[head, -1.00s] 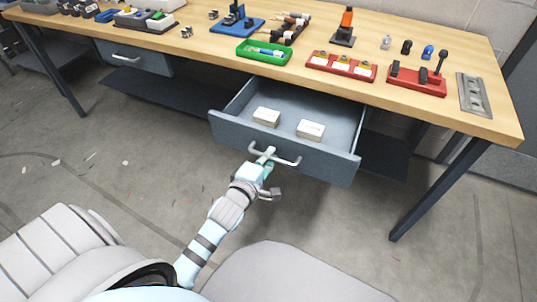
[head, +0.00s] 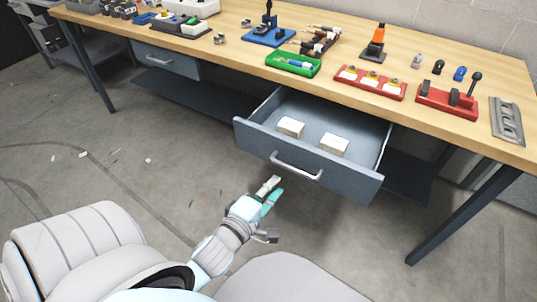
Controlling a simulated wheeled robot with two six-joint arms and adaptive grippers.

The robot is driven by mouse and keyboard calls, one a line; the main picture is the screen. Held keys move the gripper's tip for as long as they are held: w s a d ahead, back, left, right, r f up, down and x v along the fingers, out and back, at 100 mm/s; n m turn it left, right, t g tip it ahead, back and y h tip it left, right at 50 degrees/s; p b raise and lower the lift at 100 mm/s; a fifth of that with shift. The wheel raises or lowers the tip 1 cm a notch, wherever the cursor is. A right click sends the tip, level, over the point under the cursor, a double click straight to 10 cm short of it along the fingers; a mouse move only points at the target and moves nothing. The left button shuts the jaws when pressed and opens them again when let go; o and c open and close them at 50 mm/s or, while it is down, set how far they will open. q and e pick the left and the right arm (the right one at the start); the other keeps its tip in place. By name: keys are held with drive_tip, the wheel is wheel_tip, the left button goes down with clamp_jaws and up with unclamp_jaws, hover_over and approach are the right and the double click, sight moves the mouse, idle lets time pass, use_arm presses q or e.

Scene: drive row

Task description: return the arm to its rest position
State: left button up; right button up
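My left gripper (head: 269,191) is in front of and below the open drawer (head: 350,178), apart from its handle (head: 296,167). Its two fingers, one pale and one teal, point up toward the drawer. A narrow gap seems to show between the fingers, and nothing is held. The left arm reaches in from the bottom of the head view. The drawer is pulled out under the workbench and holds two small white boxes (head: 290,127) (head: 334,145). My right gripper is not in the head view.
The wooden workbench (head: 230,45) carries a green tray (head: 293,64), a red tray (head: 370,83), a blue fixture (head: 268,36) and small parts. A closed drawer (head: 166,61) is at the left. Bench legs stand at both sides.

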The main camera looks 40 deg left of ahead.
use_arm(q)
drive_tip(key=shift+v, duration=0.95)
